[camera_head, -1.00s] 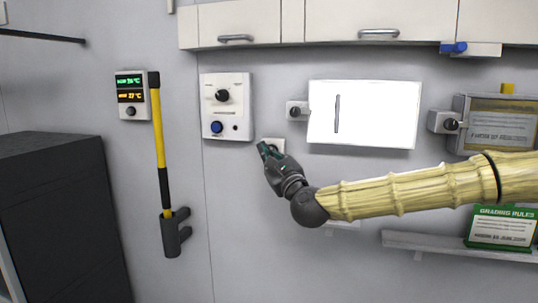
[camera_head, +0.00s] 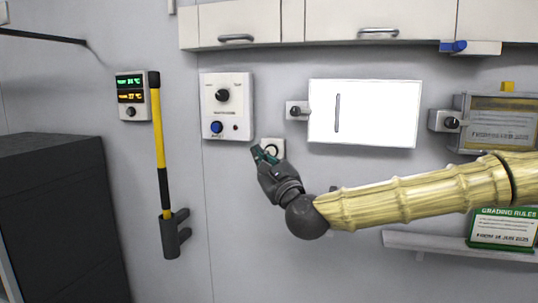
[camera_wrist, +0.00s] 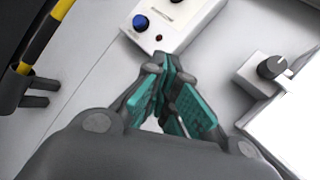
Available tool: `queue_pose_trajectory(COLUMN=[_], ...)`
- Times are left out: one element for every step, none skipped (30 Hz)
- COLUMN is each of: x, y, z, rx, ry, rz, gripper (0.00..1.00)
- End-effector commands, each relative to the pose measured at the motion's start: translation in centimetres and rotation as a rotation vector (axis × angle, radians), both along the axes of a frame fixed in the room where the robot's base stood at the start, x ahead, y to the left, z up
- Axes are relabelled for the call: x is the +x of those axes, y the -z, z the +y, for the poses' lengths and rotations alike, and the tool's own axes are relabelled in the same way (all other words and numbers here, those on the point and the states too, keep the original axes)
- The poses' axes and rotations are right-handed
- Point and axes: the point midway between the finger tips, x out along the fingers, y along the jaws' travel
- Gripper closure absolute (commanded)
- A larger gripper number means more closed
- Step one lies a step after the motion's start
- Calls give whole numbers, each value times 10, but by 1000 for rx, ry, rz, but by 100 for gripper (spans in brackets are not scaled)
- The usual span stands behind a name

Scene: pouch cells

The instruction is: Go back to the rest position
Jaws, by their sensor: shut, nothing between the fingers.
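My gripper (camera_head: 262,155) is in the middle of the head view, in front of the grey wall, at the end of my arm that reaches in from the right. Its teal finger pads are together and hold nothing. It is just beside a small white wall plate with a round dark-ringed part (camera_head: 273,148), which it partly covers. In the wrist view my gripper (camera_wrist: 172,78) points toward the lower edge of a white control panel (camera_wrist: 172,22) with a blue button. I cannot tell the exact gap to the wall.
The control panel with knob and blue button (camera_head: 227,107) is above left. A yellow-black pole (camera_head: 158,130) hangs in a holder at left, beside a temperature display (camera_head: 131,97). A bright white panel (camera_head: 375,112) and a shelf (camera_head: 420,243) are to the right. A dark cabinet (camera_head: 60,220) stands lower left.

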Motion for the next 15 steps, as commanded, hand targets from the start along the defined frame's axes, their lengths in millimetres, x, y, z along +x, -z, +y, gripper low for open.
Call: queue_pose_trajectory(x=[0,0,0,0,0,0,0,0,-1,-3,-4,-7,-10,-13,-17], y=[2,5,11,18,28,43,57,71,93,110,127,151,168,184,207], z=[1,1,3,5,8,11,14,17,21,24,26,30,32,34,36], rx=[-3,-9,-22,-37,-57,-89,-118,-149,-197,-234,-275,-326,-366,-405,-456], ry=[0,-1,-1,-2,-2,-3,-4,-4,-7,-10,-13,-19,-25,-30,-38], rz=[2,5,9,14,21,32,41,51,65,75,87,102,111,120,133], gripper=[100,100,100,100,100,100,100,100,100,100,100,100,100,100,100])
